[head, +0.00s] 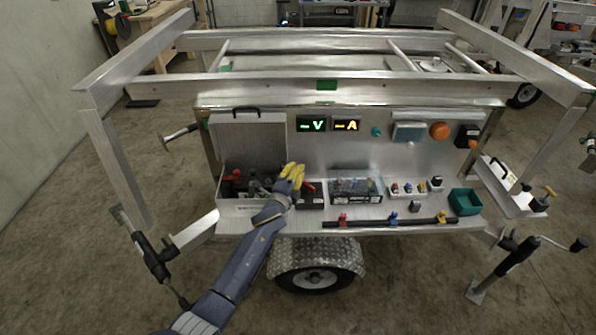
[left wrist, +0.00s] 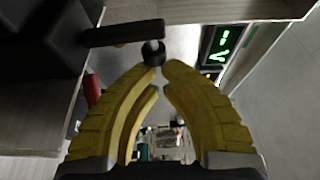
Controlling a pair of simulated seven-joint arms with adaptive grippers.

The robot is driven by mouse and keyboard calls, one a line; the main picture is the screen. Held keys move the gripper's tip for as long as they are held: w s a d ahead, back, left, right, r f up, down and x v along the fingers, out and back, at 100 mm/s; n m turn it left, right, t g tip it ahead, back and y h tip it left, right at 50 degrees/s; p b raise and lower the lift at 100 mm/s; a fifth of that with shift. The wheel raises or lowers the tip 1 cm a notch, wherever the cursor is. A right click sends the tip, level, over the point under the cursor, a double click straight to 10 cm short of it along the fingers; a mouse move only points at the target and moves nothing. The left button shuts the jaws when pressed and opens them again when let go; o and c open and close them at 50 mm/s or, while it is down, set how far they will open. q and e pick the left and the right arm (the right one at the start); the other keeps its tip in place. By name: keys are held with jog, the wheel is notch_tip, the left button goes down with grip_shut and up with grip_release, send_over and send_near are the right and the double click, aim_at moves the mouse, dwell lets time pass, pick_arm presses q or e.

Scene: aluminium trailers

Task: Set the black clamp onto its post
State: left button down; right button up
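My left gripper (head: 292,172) is above the trailer's front shelf, between the open grey box and the black battery block. In the left wrist view its yellow fingers (left wrist: 164,70) nearly meet at the tips. The black clamp (left wrist: 124,33), a dark bar with a ring at one end, is at these tips; the fingers look shut on its ring end. In the head view the hand hides the clamp. A black battery block (head: 310,202) with a red clamp (head: 307,187) is just right of the hand. I cannot make out the post. My right gripper is not in view.
The grey box (head: 250,207) with its lid raised holds dark and red parts. Further right are a clear-lidded case (head: 356,190), small coloured parts, a green bin (head: 465,202) and a black rail (head: 385,222). Lit displays (head: 318,125) are on the panel behind.

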aim_at(281, 165)
pick_arm(q)
jog(key=shift+a+r+n, duration=0.2)
jog(key=shift+a+n, duration=0.05)
jog(key=shift+n, duration=0.25)
jog(key=a+n+t, duration=0.1)
jog(key=n, duration=0.1)
jog(key=a+r+n, duration=0.1)
jog(key=a+n+t, duration=0.1)
jog(key=n, duration=0.1)
jog(key=shift+s+r+n+t+y, duration=0.15)
jog(key=shift+r+n+t+y, duration=0.15)
jog(key=shift+y, duration=0.1)
jog(key=shift+a+r, duration=0.15)
jog(key=shift+a, duration=1.35)
jog(key=shift+s+a, duration=0.1)
